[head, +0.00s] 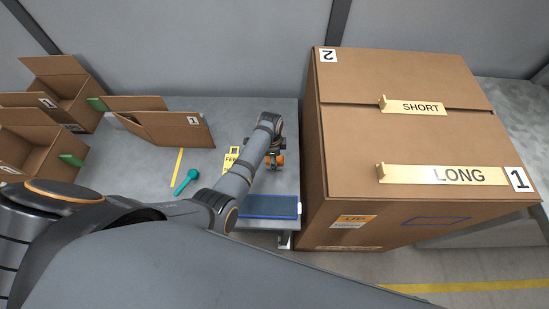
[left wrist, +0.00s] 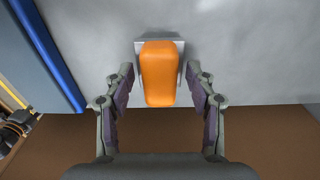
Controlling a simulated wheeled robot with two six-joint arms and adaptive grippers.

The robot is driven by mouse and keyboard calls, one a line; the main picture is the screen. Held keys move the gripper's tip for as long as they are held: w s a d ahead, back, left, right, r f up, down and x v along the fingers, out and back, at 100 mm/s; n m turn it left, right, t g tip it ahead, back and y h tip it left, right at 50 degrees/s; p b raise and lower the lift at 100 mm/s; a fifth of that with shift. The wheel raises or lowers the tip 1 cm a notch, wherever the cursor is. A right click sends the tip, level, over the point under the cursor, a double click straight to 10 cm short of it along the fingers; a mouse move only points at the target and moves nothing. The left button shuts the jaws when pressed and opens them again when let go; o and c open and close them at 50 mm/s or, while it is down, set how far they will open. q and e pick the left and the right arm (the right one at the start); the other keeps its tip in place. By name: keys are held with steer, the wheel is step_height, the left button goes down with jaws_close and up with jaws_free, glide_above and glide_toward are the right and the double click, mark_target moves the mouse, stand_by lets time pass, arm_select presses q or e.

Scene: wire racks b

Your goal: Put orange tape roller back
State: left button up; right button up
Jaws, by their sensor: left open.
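The orange tape roller (left wrist: 160,75) lies on the grey table in the left wrist view, with a pale grey part showing around its far end. Only a bit of its orange (head: 280,160) shows in the head view, beside my wrist. My left gripper (left wrist: 160,82) is open, with one finger on each side of the roller. Gaps show between the fingers and the roller. In the head view my left gripper (head: 272,158) is at the table's right side, near the large carton. My right gripper is in neither view.
A large closed carton (head: 400,145) with SHORT (head: 420,106) and LONG (head: 445,175) signs stands close on the right. A blue mat or tray (head: 270,206) lies at the table's near edge. A teal tool (head: 186,181), yellow tag (head: 232,156) and open boxes (head: 165,125) are left.

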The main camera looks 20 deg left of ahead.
arm_select(q)
steer(key=shift+r, duration=0.25)
step_height(320, 180, up, 12)
steer(key=p, duration=0.1)
steer(key=shift+a, duration=0.3)
steer(key=shift+s+f, duration=0.1)
